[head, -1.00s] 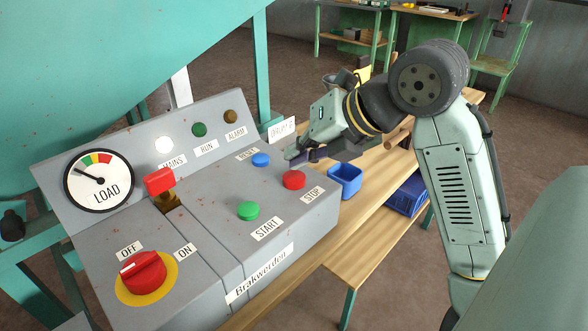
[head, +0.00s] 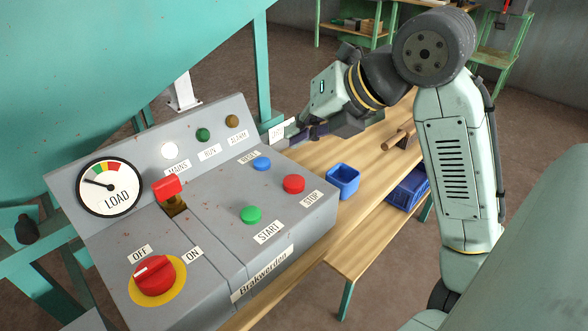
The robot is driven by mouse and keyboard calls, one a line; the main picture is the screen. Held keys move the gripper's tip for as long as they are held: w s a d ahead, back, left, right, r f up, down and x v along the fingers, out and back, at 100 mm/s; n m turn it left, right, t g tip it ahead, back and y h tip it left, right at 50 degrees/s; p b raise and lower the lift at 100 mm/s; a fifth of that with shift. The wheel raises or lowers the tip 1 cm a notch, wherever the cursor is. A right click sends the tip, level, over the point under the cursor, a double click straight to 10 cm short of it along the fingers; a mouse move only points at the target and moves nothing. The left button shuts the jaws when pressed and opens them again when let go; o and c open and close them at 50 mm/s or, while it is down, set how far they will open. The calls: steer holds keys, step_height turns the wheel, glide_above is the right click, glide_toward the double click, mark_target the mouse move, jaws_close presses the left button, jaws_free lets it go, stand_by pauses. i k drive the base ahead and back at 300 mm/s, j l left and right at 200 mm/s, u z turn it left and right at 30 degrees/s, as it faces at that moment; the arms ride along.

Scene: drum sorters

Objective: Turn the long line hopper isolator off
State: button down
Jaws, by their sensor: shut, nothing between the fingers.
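A red rotary knob (head: 154,275) on a yellow disc sits at the near left of a grey control panel (head: 212,207). OFF is printed at its upper left and ON at its upper right. The panel's front label reads something like "Brakwerden"; no label saying long line hopper is readable. My gripper (head: 291,138) is shut and empty, pointing left beyond the panel's far right corner, well away from the knob. It partly covers a white card (head: 277,130).
A red lever (head: 167,188) stands up from the panel near the LOAD gauge (head: 110,187). Green START (head: 251,215), red STOP (head: 294,184) and blue RESET (head: 262,164) buttons lie to the right. A blue bin (head: 343,181) stands on the wooden bench (head: 372,207).

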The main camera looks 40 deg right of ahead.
mark_target(156, 274)
steer(key=k+l, duration=0.15)
steer(key=k, duration=0.35)
steer(key=k+l, duration=0.1)
steer(key=k, duration=0.4)
